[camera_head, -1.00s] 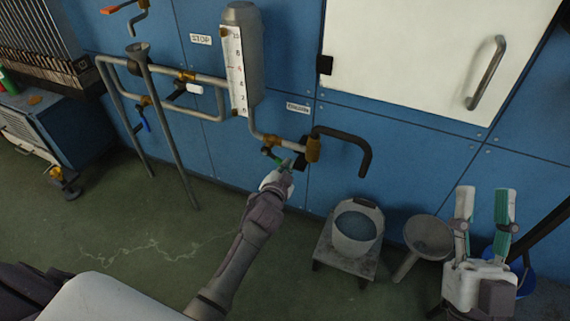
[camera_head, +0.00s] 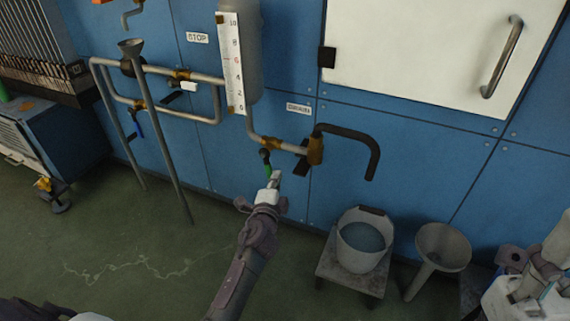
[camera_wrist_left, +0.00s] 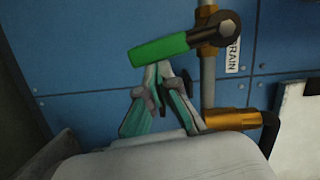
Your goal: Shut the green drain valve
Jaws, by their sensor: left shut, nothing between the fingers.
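The green drain valve handle (camera_head: 267,168) hangs down from its dark pivot, in front of the brass-fitted pipe by the "DRAIN" label (camera_head: 298,108). In the left wrist view the green handle (camera_wrist_left: 160,50) lies across the pipe, roughly at a right angle to it. My left gripper (camera_head: 274,179) is shut and empty, its tips at the handle's lower part. In the wrist view its fingertips (camera_wrist_left: 159,74) are just under the handle; I cannot tell whether they touch. My right gripper (camera_head: 535,275) is at the lower right, partly cut off, and its fingers are unclear.
A black curved spout (camera_head: 375,150) sticks out right of the valve. A bucket (camera_head: 362,248) of water stands on a low stool (camera_head: 335,275) below it, with a grey funnel (camera_head: 443,247) beside it. Pipes and a funnel stand (camera_head: 165,150) are at left.

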